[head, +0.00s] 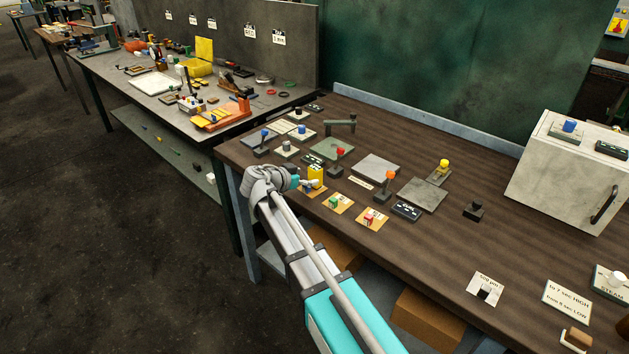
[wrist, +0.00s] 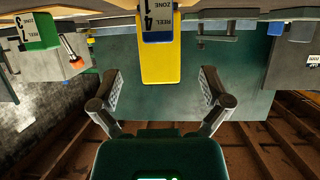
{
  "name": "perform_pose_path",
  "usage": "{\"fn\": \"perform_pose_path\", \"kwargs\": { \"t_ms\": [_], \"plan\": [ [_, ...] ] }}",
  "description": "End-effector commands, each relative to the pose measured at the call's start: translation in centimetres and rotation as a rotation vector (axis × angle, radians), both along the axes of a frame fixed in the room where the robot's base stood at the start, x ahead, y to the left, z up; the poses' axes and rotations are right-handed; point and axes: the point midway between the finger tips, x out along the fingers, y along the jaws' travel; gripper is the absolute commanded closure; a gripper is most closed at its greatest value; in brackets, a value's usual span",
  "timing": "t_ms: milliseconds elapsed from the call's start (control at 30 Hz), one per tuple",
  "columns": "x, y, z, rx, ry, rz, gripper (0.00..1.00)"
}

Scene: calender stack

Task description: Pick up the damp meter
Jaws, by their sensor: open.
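A small upright yellow block-shaped device (head: 316,174), which looks like the damp meter, stands on the brown bench near its left front edge. In the wrist view the yellow body (wrist: 160,62) hangs into the picture between my fingers, with a blue block with a zone label overlapping its upper part. My gripper (head: 305,183) is beside the device in the head view, and the arm hides part of the area. In the wrist view my gripper (wrist: 161,88) is open, with a finger on each side and a gap to the yellow body. Contact does not show.
Cards with a green block (head: 335,201) and a red block (head: 369,219) lie close to the right. A black display box (head: 406,211) and levers stand beyond. A grey cabinet (head: 571,165) stands at the right. The bench's middle right is mostly clear.

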Motion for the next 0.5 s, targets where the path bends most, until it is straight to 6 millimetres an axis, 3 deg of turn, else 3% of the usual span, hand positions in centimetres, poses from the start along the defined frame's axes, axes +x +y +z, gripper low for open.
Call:
{"fn": "perform_pose_path", "kwargs": {
  "t_ms": [300,500],
  "plan": [
    [2.5,-2.1,-1.5,0.0,0.0,0.0,0.03],
    [2.9,-2.6,-1.6,-0.001,0.001,0.0,0.03]
  ]
}}
